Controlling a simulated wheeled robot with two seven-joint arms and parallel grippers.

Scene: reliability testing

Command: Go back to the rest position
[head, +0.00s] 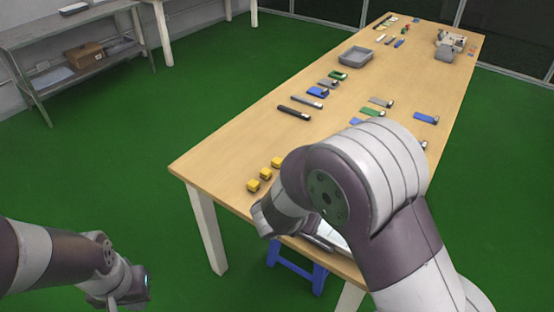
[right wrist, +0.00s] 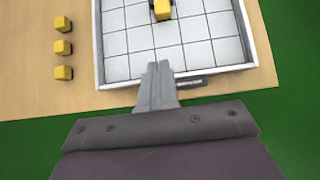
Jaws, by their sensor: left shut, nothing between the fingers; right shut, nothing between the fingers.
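My right arm reaches over the near end of the wooden table in the head view and hides much of it. In the right wrist view my right gripper (right wrist: 160,68) is shut and empty, with its fingertips over the near edge of a white gridded tray (right wrist: 115,70). A yellow cube (right wrist: 162,10) is on the tray, ahead of the fingertips and apart from them. A small part of the tray shows in the head view (head: 331,236). My left gripper (head: 112,302) is low at the bottom left of the head view, off the table, shut and empty.
Three yellow cubes (head: 265,174) stand in a row on the table (head: 225,165), left of the tray. A shelf (head: 75,40) stands far left. Green floor left of the table is clear.

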